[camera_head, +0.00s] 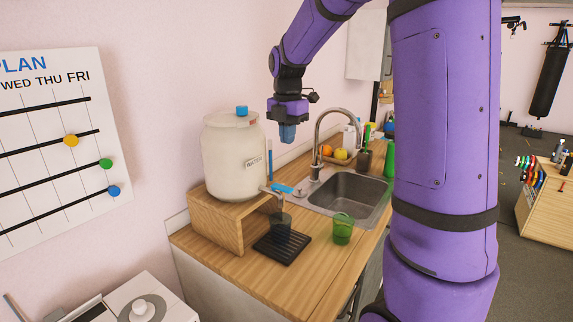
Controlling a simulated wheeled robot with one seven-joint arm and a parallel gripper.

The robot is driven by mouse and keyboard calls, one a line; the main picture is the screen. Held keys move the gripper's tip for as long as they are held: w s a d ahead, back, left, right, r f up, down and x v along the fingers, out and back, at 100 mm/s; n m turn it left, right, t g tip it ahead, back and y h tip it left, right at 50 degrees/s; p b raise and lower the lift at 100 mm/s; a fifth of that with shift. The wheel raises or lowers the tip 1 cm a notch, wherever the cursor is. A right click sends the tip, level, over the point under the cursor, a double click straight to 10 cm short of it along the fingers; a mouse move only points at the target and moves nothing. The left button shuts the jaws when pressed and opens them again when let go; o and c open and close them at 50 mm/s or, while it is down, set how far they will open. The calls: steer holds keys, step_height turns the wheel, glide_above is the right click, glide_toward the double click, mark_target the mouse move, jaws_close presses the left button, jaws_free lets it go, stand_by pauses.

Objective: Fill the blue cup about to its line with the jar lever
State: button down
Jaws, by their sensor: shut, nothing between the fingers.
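The large cream jar (228,160) with a blue knob on its lid stands on a wooden riser (215,225) at the counter's left end. Its metal tap points right, and a blue lever (282,189) shows at it. A dark bluish see-through cup (280,224), seemingly the blue cup, stands below the spout on a black slatted drip tray (272,251). Its line and water level are too small to tell. My gripper (287,138) is shut and empty, pointing down in the air above and behind the lever, apart from it.
A green cup (343,229) stands on the counter right of the tray. The sink (350,194) with its tall curved faucet (321,130) lies behind it. A fruit bowl (340,157) and a dark utensil holder (365,160) stand farther back. My arm hides the counter's right side.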

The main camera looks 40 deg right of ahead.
mark_target(291, 190)
step_height(291, 190, down, 14)
steer(key=shift+r, duration=0.25)
steer(key=shift+d, duration=0.1)
stand_by(0.5)
steer(key=shift+s+f+t, duration=0.25)
steer(key=shift+t, duration=0.25)
steer(key=shift+s+d+f, duration=0.15)
steer(key=shift+s+f, duration=0.1)
steer(key=shift+f, duration=0.35)
steer(key=shift+r, duration=0.15)
stand_by(1.0)
steer(key=shift+r, duration=0.8)
